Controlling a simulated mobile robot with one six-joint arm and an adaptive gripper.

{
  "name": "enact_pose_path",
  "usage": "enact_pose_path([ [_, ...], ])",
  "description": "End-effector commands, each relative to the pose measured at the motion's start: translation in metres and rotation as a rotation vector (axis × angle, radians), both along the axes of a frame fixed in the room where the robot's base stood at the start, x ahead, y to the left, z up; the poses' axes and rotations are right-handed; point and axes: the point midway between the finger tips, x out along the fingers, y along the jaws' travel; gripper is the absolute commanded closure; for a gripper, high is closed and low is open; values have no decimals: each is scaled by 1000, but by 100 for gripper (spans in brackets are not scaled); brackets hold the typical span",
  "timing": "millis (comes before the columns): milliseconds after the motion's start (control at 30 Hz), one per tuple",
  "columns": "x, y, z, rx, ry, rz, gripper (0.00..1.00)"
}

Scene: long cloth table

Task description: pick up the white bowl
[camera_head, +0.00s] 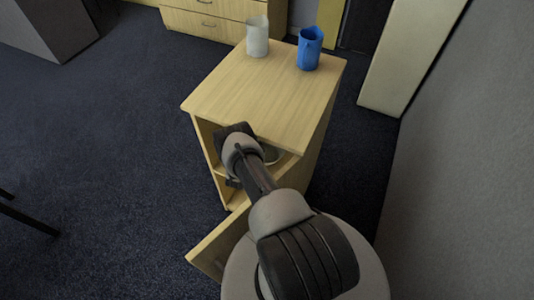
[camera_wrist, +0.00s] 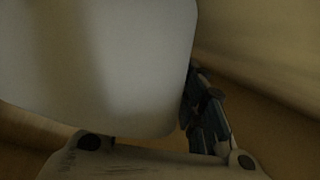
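A smooth pale surface, which looks like the white bowl (camera_wrist: 105,65), fills the upper left of the wrist view, very close to the camera. In the head view, a small part of a pale round thing (camera_head: 272,154) shows inside the wooden cabinet (camera_head: 265,95), just right of my arm. My gripper (camera_wrist: 208,115) has one dark finger showing along the right edge of the pale surface, touching or nearly touching it. The other finger is hidden behind that surface, so I cannot tell whether the gripper is closed on it. In the head view my arm mostly hides the gripper at the cabinet opening.
The cabinet's door (camera_head: 220,252) stands open at the front. A white mug-like cup (camera_head: 257,37) and a blue jug (camera_head: 310,48) stand on the cabinet top. A grey wall (camera_head: 460,170) rises on the right. Dark carpet (camera_head: 100,150) is clear on the left.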

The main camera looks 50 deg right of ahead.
Motion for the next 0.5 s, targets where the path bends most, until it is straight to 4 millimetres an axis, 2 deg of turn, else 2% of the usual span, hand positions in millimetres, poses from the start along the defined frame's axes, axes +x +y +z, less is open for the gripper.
enact_pose_path([
  [67,0,0,0,0,0,0,64],
  [500,0,0,0,1,1,0,93],
])
